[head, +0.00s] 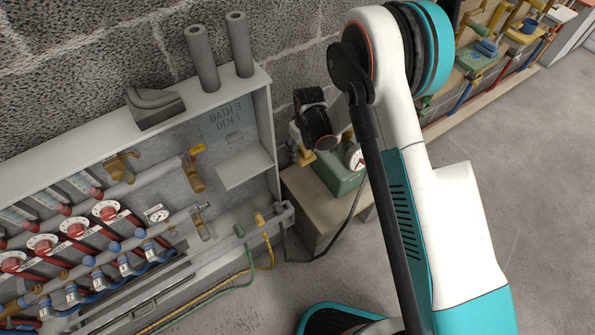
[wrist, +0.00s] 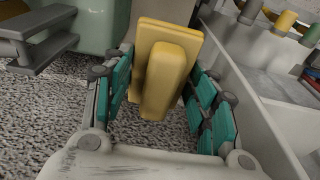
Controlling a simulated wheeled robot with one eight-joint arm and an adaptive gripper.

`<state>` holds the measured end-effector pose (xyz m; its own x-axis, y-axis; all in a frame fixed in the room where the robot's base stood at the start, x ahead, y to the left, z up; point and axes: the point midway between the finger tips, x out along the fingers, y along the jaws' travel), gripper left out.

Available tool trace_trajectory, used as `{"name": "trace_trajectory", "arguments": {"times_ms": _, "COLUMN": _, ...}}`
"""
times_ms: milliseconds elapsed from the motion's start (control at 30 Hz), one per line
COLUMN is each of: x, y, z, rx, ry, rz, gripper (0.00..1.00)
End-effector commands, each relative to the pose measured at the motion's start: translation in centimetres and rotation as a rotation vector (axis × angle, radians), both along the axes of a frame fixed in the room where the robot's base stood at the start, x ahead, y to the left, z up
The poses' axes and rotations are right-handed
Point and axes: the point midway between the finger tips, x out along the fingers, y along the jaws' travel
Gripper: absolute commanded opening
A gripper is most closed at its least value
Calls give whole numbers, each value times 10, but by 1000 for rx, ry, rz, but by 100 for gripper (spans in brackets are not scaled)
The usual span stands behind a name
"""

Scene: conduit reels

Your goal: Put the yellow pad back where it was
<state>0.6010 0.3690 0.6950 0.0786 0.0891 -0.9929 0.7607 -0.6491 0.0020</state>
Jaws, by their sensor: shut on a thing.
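The yellow pad (wrist: 170,70) is a flat plate with a thicker raised block on its near face. In the wrist view it stands between the teal-padded fingers of my gripper (wrist: 160,82), which is shut on it. The pad looks slightly tilted, and its far side is hidden. In the head view my arm reaches over to the dark wrist beside the grey cabinet, and a small yellow patch below the wrist (head: 306,157) may be the pad. The fingers are mostly hidden there.
A green box (head: 342,172) with a round gauge (head: 354,157) sits on a beige block (head: 312,205) close to my wrist. The open grey cabinet (head: 262,125) with pipes and red valves stands left. Its wall (wrist: 255,95) runs close along the gripper's right. Green and yellow hoses hang below.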

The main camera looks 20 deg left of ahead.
Motion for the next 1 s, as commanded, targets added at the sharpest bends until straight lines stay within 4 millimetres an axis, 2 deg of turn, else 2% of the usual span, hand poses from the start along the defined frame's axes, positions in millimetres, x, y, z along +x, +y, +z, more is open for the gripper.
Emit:
{"name": "trace_trajectory", "arguments": {"times_ms": 167, "x": 0, "y": 0, "z": -30, "rx": 0, "ry": 0, "rz": 0, "gripper": 27}}
{"name": "trace_trajectory", "arguments": {"times_ms": 600, "x": 0, "y": 0, "z": -135, "rx": 0, "ry": 0, "rz": -1, "gripper": 27}}
{"name": "trace_trajectory", "arguments": {"times_ms": 700, "x": 0, "y": 0, "z": -149, "rx": 0, "ry": 0, "rz": -1, "gripper": 27}}
{"name": "trace_trajectory", "arguments": {"times_ms": 1000, "x": 0, "y": -1, "z": -169, "rx": 0, "ry": 0, "rz": -1, "gripper": 27}}
